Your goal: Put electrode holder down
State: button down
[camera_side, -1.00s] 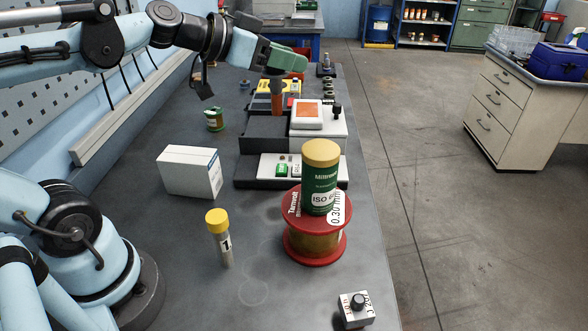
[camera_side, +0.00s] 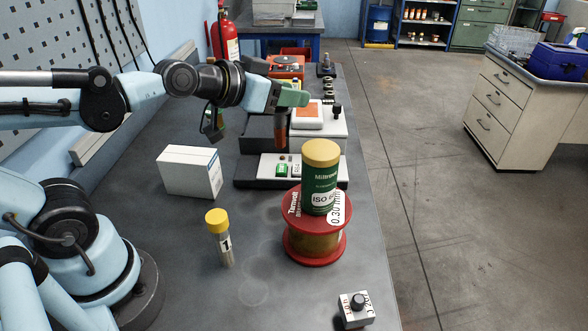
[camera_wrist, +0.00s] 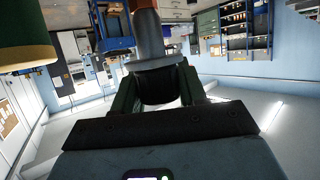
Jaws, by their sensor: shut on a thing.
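My gripper (camera_side: 293,97) has green fingers and is shut on the electrode holder (camera_side: 281,130). The holder has a dark upper part and a brown lower part, and it hangs roughly upright below the fingers. In the side view it is in front of the dark unit beside the white device with an orange panel (camera_side: 308,114). I cannot tell whether its lower end touches anything. In the wrist view my gripper (camera_wrist: 158,85) grips the grey part of the holder (camera_wrist: 148,38), and its brown end points up in the picture.
A red spool (camera_side: 318,252) carries a green can with a gold lid (camera_side: 320,178) near the holder. A low white panel (camera_side: 263,167), a white box (camera_side: 188,171), a yellow-capped vial (camera_side: 220,238) and a knob box (camera_side: 356,308) stand on the bench.

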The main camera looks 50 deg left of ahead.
jog(key=w+d+r+m+g+h, duration=0.1)
jog(key=d+r+m+g+h, duration=0.3)
jog(key=d, duration=0.4)
jog(key=w+d+r+m+g+h, duration=0.1)
jog(key=w+d+r+m+h, duration=0.15)
jog(key=d+m+h, duration=0.4)
jog(key=s+d+f+m+g, duration=0.25)
jog(key=s+m+g, duration=0.2)
jog(key=s, duration=0.55)
jog(key=s+d+f+m+g+h, duration=0.1)
jog(key=s+d+f+m+g, duration=0.25)
jog(key=s, duration=0.75)
jog(key=s+d+f+m+g, duration=0.1)
jog(key=s+d+m+g, duration=0.2)
jog(key=s+g, duration=0.5)
jog(key=w+a+f+t, duration=0.2)
jog(key=w+f, duration=0.5)
jog(key=f, duration=0.6)
jog(key=shift+w, duration=0.15)
